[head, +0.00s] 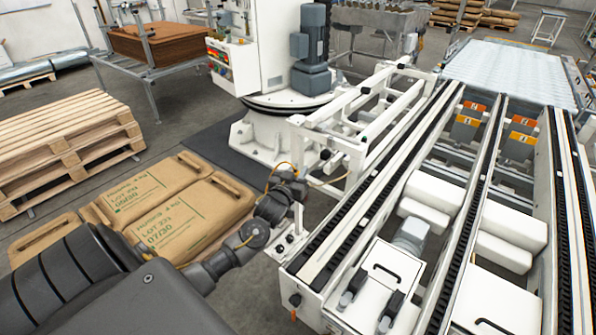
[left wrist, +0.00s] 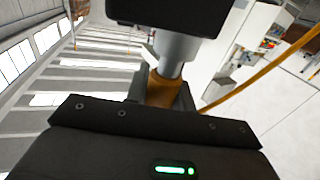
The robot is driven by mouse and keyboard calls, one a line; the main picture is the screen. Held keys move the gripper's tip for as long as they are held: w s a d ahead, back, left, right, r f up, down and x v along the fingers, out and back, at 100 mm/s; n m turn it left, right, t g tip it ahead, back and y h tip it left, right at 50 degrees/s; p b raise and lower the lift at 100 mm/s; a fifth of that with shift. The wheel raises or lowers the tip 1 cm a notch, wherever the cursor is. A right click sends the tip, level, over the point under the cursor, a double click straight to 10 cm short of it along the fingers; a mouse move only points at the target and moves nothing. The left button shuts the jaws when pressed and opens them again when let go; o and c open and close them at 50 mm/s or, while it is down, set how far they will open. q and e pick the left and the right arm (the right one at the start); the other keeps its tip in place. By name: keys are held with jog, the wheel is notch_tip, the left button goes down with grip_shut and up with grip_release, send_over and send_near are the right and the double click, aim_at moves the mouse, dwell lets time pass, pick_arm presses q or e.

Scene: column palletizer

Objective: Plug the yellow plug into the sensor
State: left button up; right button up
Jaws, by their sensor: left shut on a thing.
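My left gripper (head: 284,188) is at the end of my dark arm, beside the white bracket (head: 298,222) at the conveyor's near left corner. In the left wrist view it is shut on the orange-yellow plug (left wrist: 160,90), whose cable (left wrist: 262,72) runs off to the upper right. A grey cylindrical connector (left wrist: 174,52) hangs below a black sensor body (left wrist: 170,12), directly above the plug. Plug and connector line up and appear to meet; how deep the plug sits cannot be told. In the head view the gripper hides the plug. My right gripper does not show.
The conveyor frame (head: 345,222) with dark chain tracks fills the right side. Brown sacks (head: 180,222) lie to the left of the gripper, with stacked wooden pallets (head: 60,140) behind them. A white machine base (head: 262,150) stands behind the gripper.

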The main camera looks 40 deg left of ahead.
pick_arm(q)
jog(key=shift+f+b, duration=0.55)
jog(key=shift+f, duration=0.4)
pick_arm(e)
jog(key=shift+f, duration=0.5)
pick_arm(q)
jog(key=o, duration=1)
jog(key=shift+o, duration=0.2)
jog(key=v, duration=1)
jog(key=shift+s+b, duration=0.4)
jog(key=shift+b, duration=0.05)
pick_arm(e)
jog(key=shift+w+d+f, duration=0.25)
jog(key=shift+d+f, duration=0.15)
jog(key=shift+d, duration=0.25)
